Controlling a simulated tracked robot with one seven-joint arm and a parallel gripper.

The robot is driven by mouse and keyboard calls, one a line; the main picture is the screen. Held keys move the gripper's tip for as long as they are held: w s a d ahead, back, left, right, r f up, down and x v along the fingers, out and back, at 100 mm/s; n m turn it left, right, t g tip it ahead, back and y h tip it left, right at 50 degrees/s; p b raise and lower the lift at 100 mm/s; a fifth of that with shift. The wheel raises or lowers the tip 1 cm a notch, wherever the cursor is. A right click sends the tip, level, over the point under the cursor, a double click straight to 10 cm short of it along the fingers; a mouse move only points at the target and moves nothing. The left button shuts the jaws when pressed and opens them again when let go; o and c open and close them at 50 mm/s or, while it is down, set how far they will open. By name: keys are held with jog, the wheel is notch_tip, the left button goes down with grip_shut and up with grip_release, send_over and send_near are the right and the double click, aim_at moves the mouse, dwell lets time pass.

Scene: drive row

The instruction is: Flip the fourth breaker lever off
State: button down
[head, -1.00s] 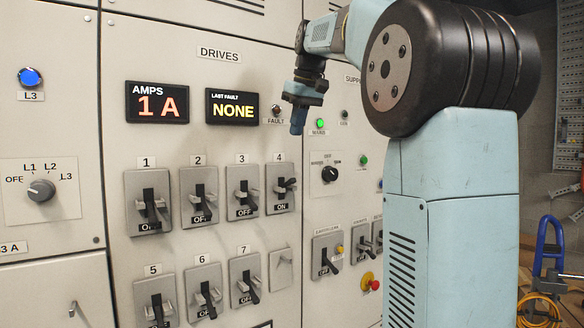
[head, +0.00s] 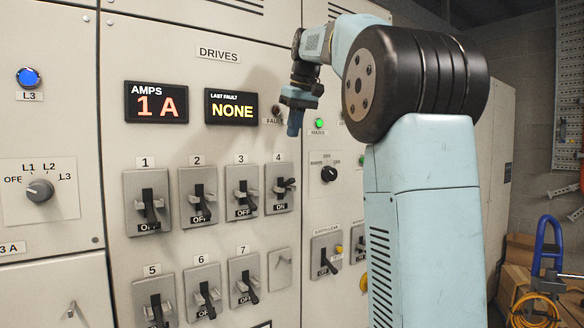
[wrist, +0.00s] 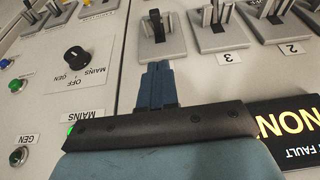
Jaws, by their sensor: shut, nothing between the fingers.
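The fourth breaker (head: 280,199) is in the upper row of the drives panel, under a label 4. Its dark lever (head: 286,185) is raised and the label below it reads ON. In the wrist view, which looks upside down, the lever (wrist: 156,24) stands just beyond my fingertips. My gripper (head: 295,128) has slim blue fingers, shut and empty, pointing down above the fourth breaker, with a visible gap to the lever in the head view. In the wrist view my gripper (wrist: 158,68) points at that breaker and hides its number label.
Breaker 3 (head: 242,193) is close on the left, with breakers 2 and 1 beyond; all three read OFF. A lower row of breakers lies beneath. A rotary selector (head: 329,174) and indicator lamps are on the right panel. The fault display (head: 232,107) is left of my gripper.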

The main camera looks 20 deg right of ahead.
send_over(289, 180)
jog(key=w, duration=0.1)
jog(key=f, duration=0.7)
jog(key=shift+w+d+f, duration=0.1)
jog(key=shift+w+d, duration=0.05)
jog(key=shift+d, duration=0.05)
jog(key=shift+s+d+f, duration=0.1)
jog(key=shift+s+f, duration=0.15)
jog(key=shift+f, duration=0.25)
jog(key=shift+s+f, duration=0.2)
jog(key=shift+f, duration=0.25)
jog(key=shift+s+d+f, duration=0.1)
jog(key=shift+s+f, duration=0.1)
jog(key=shift+f, duration=0.25)
jog(key=shift+s+f, duration=0.15)
jog(key=shift+f, duration=0.3)
